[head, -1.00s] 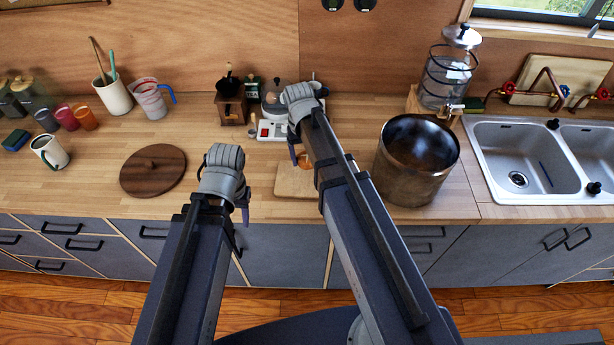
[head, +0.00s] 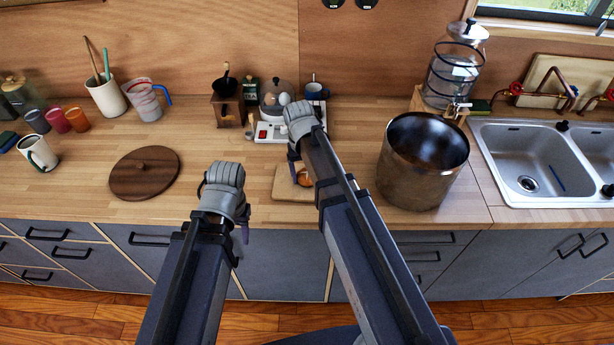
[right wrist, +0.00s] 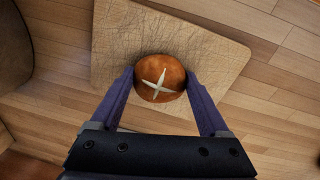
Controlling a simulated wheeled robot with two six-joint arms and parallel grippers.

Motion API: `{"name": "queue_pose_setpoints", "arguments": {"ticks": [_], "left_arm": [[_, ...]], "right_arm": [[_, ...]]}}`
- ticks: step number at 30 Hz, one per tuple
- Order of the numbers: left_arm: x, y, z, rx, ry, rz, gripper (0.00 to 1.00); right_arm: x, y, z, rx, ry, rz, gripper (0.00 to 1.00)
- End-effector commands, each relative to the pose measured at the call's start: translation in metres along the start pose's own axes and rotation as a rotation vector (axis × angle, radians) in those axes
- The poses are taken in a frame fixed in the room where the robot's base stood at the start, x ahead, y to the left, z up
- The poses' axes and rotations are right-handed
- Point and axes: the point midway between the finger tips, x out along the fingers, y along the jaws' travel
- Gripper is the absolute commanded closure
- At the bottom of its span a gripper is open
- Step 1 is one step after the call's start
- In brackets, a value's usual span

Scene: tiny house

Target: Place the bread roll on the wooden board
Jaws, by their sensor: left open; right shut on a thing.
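The bread roll (right wrist: 159,78) is round and brown with a pale cross on top. It sits between the two fingers of my right gripper (right wrist: 158,86), which is shut on it. In the head view the roll (head: 304,178) shows partly beside my right gripper (head: 297,165). The light wooden board (right wrist: 215,55) lies under the roll; in the head view its bare part (head: 285,185) shows left of my right arm. I cannot tell whether the roll touches the board. My left gripper (head: 243,225) is open, near the counter's front edge, left of the board.
A large metal pot (head: 422,165) stands close right of my right arm. An egg cooker (head: 280,100) and a coffee grinder (head: 228,108) stand behind. The sink (head: 540,160) is at the right.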

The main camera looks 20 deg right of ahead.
Motion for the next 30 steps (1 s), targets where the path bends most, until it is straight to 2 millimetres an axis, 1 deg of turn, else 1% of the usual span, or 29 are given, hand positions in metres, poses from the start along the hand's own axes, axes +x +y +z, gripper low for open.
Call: {"name": "queue_pose_setpoints", "arguments": {"ticks": [3, 7, 8, 13, 23, 26, 30], "left_arm": [[0.0, 0.0, 0.0, 0.0, 0.0, 0.0, 0.5], [0.004, 0.0, 0.0, 0.0, 0.0, 0.0, 0.5], [0.003, 0.0, 0.0, 0.0, 0.0, 0.0, 0.5], [0.002, 0.0, 0.0, 0.0, 0.0, 0.0, 0.5], [0.0, 0.0, 0.0, 0.0, 0.0, 0.0, 0.5], [-0.004, 0.0, 0.0, 0.0, 0.0, 0.0, 0.5], [-0.016, -0.002, 0.001, 0.0, 0.0, 0.0, 0.5]], "right_arm": [[0.0, 0.0, 0.0, 0.0, 0.0, 0.0, 0.76], [0.004, 0.0, 0.0, 0.0, 0.0, 0.0, 0.76], [0.003, 0.0, 0.0, 0.0, 0.0, 0.0, 0.19], [0.002, 0.0, 0.0, 0.0, 0.0, 0.0, 0.0], [0.0, 0.0, 0.0, 0.0, 0.0, 0.0, 0.0], [-0.004, 0.0, 0.0, 0.0, 0.0, 0.0, 0.0], [-0.016, 0.0, 0.0, 0.0, 0.0, 0.0, 0.0]]}}
